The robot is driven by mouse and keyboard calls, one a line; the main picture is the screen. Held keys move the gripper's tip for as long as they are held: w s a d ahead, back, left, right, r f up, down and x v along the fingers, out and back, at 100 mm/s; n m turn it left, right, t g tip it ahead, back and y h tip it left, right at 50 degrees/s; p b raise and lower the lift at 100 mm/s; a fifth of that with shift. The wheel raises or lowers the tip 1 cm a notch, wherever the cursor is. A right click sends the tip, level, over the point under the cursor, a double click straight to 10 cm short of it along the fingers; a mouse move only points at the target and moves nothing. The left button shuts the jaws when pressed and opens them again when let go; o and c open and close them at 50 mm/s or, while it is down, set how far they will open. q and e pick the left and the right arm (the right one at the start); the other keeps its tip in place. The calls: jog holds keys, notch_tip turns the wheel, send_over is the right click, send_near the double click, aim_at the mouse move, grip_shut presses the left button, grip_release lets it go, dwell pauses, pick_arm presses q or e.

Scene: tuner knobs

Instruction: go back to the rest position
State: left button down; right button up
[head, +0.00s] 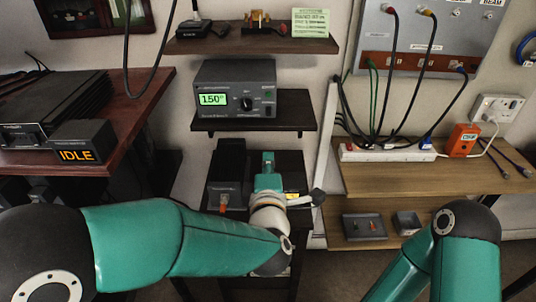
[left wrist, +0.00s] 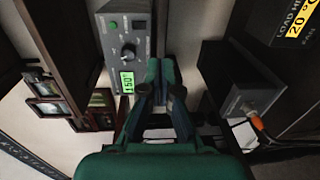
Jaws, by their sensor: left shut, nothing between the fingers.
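My left gripper (head: 267,163) is shut and empty, in front of the lower dark unit and below the tuner's shelf. In the left wrist view its green fingers (left wrist: 162,70) are together, beside the tuner and apart from any held thing. The grey tuner box (head: 220,87) stands on the middle shelf. Its green display (head: 213,99) reads about 150, and its dark knob (head: 246,104) is clear of the gripper. The tuner (left wrist: 122,25) and knob (left wrist: 128,53) also show in the left wrist view. My right arm enters at lower right; its gripper is out of view.
A dark box with an orange-red switch (head: 223,204) stands left of my left gripper. An IDLE display (head: 80,148) is on the left shelf. At right, a wooden shelf (head: 400,181) carries a white power strip (head: 385,154) under hanging cables.

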pick_arm(q)
jog(key=shift+a, duration=0.1)
jog(key=a+f+g+y+p, duration=0.1)
jog(key=a+f, duration=0.4)
jog(key=a+f+g+y+p, duration=0.1)
jog(key=a+f+g, duration=0.1)
jog(key=a+f, duration=0.4)
jog(key=w+a+f+g+y+p, duration=0.1)
jog(key=a+f+g+p, duration=0.1)
jog(key=a+f, duration=0.4)
jog(key=shift+w+a, duration=0.1)
jog(key=shift+a, duration=0.1)
jog(key=s+a+f+m+g+h+p, duration=0.2)
jog(key=s+f+m+g, duration=0.3)
jog(key=s+f, duration=0.7)
jog(key=s+d+f+m+g+h, duration=0.2)
jog(key=s+d+m+g, duration=0.1)
jog(key=s+m, duration=0.2)
jog(key=s+d+f+m+g+h, duration=0.2)
jog(key=s+m, duration=0.3)
jog(key=s, duration=0.5)
jog(key=shift+s+d+f+m+g+h, duration=0.2)
jog(key=shift+d+f+m+g+h, duration=0.15)
jog(key=shift+d+f+g, duration=0.5)
